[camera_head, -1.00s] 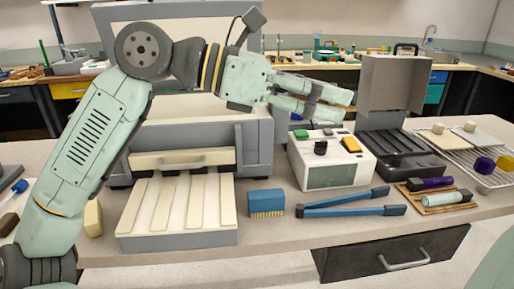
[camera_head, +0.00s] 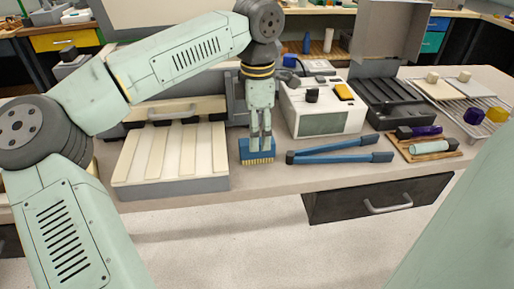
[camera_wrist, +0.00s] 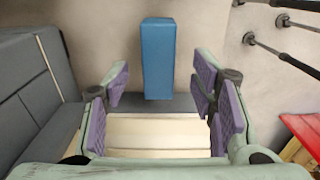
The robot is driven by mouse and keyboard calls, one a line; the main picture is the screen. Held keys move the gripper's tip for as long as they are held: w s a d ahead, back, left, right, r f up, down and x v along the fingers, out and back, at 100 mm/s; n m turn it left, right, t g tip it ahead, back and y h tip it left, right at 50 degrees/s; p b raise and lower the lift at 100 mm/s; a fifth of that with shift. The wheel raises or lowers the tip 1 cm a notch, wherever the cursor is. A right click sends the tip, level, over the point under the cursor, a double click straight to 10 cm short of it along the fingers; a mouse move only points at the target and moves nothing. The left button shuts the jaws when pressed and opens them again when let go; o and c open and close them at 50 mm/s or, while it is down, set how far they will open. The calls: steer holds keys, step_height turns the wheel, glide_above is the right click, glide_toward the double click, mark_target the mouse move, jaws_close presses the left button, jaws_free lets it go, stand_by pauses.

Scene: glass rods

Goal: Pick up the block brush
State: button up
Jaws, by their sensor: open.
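The block brush has a blue body and pale bristles. In the head view the brush (camera_head: 246,151) lies on the bench between the slatted tray and the blue-handled tool. My gripper (camera_head: 261,146) points down over it, its fingers covering part of the blue body. In the wrist view the brush (camera_wrist: 158,58) shows as an upright blue rectangle in the upper middle. My gripper (camera_wrist: 160,88) is open there, with purple pads on either side of the brush's line and gaps on both sides. I see no contact with the brush.
The grey tray with cream slats (camera_head: 170,184) is close on the left. The blue two-armed tool (camera_head: 335,157) lies close on the right. A white instrument box (camera_head: 322,123) stands behind right. The bench's front edge is near, with a dark drawer (camera_head: 340,204) below.

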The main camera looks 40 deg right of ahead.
step_height(320, 180, down, 4)
steer(key=shift+w+r+p, duration=0.1)
steer(key=shift+r+p, duration=0.05)
steer(key=shift+p, duration=0.5)
steer(key=shift+f, duration=0.55)
steer(key=shift+f, duration=0.25)
jaws_close()
